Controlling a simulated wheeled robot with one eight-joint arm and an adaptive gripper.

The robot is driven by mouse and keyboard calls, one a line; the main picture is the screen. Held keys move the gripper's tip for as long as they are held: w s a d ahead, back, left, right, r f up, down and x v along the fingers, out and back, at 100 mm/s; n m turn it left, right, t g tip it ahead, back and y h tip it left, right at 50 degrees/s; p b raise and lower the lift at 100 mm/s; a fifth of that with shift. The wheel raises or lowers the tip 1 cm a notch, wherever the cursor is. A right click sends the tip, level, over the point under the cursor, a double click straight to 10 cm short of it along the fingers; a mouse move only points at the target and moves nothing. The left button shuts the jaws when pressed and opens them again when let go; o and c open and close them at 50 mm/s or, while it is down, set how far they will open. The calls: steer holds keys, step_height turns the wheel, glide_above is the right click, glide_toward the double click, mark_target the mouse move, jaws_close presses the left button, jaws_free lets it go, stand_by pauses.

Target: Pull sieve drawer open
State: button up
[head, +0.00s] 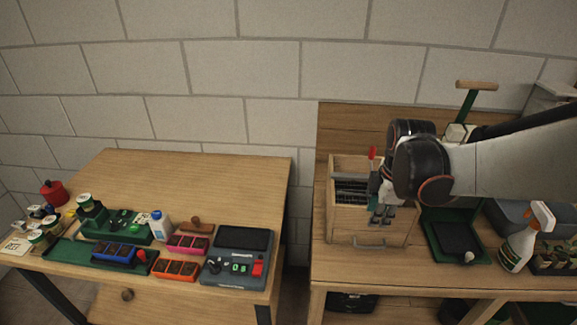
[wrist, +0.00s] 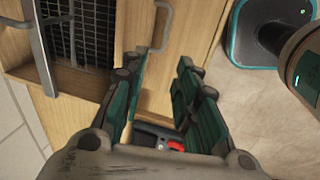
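The sieve box (head: 343,203) is a wooden box with a dark wire mesh in its top, on the right-hand table. Its drawer has a grey metal bar handle (head: 370,243) low on the front and looks closed. In the wrist view the handle (wrist: 166,22) shows on the wooden front, just beyond my fingertips. My gripper (head: 381,216) points down by the front of the box, above the handle in the head view. In the wrist view my gripper (wrist: 163,62) has its green-padded fingers apart with nothing between them. The left fingertip overlaps the handle's near end; I cannot tell if they touch.
A red-handled tool (head: 373,153) stands at the box. A dark green-edged tray (head: 458,243) and a spray bottle (head: 518,243) are to its right. A dark device with a red part (wrist: 160,137) lies below. The left table (head: 200,180) holds seedling trays (head: 177,269) and a scale (head: 240,256).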

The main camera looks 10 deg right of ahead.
steer(key=d+f, duration=0.1)
steer(key=d, duration=0.1)
steer(key=b, duration=0.5)
glide_toward(373, 242)
steer(key=shift+n, duration=0.3)
steer(key=f, duration=0.1)
steer(key=a+f, duration=0.1)
steer(key=f, duration=0.1)
steer(key=s+a+f, duration=0.1)
steer(key=f, duration=0.1)
steer(key=shift+f, duration=0.15)
steer(key=shift+s, duration=0.1)
jaws_close()
